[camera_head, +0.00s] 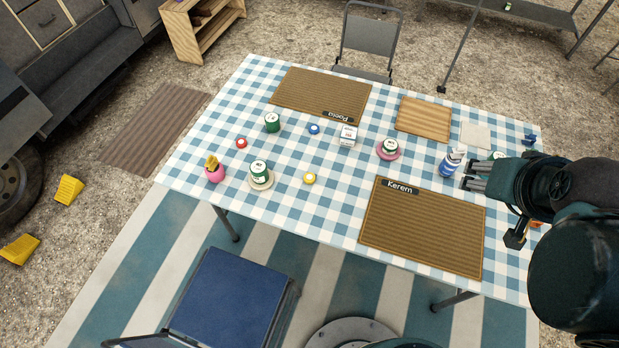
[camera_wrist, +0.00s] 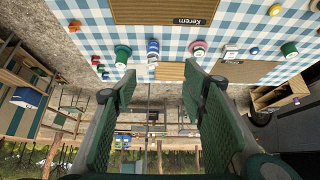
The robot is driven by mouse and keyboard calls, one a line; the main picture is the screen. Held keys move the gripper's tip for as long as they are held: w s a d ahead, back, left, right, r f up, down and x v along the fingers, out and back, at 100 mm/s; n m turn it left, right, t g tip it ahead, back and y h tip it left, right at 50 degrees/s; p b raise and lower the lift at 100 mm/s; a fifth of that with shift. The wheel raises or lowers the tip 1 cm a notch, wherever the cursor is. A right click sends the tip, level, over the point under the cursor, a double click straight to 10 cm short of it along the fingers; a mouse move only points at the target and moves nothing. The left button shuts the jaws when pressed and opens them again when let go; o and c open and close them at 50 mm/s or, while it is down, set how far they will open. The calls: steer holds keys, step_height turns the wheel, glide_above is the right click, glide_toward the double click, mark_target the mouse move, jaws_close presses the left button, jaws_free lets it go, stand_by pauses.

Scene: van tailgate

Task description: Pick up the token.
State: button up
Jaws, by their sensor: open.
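Several small round discs that could be the token lie on the checked tablecloth in the head view: a red one (camera_head: 241,143) at the left, a blue one (camera_head: 314,129) near the middle and a yellow one (camera_head: 310,179) nearer the front edge. Which one is meant, I cannot tell. My gripper (camera_head: 474,174) is at the table's right side, well away from these discs, its fingers pointing left beside a blue-and-white bottle (camera_head: 448,165). In the wrist view the gripper (camera_wrist: 160,85) is open, with nothing between its fingers. The yellow disc (camera_wrist: 274,10) shows there too.
Green cans (camera_head: 272,122) stand on the table, one on a pink saucer. A white box (camera_head: 348,135), a pink pot (camera_head: 215,173), a wooden board (camera_head: 423,119) and two brown mats, one labelled Kerem (camera_head: 420,235), also occupy it. Bare cloth surrounds the discs.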

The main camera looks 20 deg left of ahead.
steer(key=w+a+f+n+g+y+b, duration=0.1)
steer(key=w+a+f+n+g, duration=0.15)
steer(key=w+a+n, duration=0.5)
steer(key=n+g+h+b, duration=0.15)
steer(key=n+g, duration=0.35)
steer(key=n, duration=0.9)
glide_above(310, 177)
steer(key=shift+y, duration=0.25)
steer(key=shift+a+f+b, duration=0.1)
steer(key=shift+f+b, duration=0.3)
steer(key=shift+f, duration=12.9)
steer(key=shift+f+b, duration=0.3)
steer(key=shift+f, duration=1)
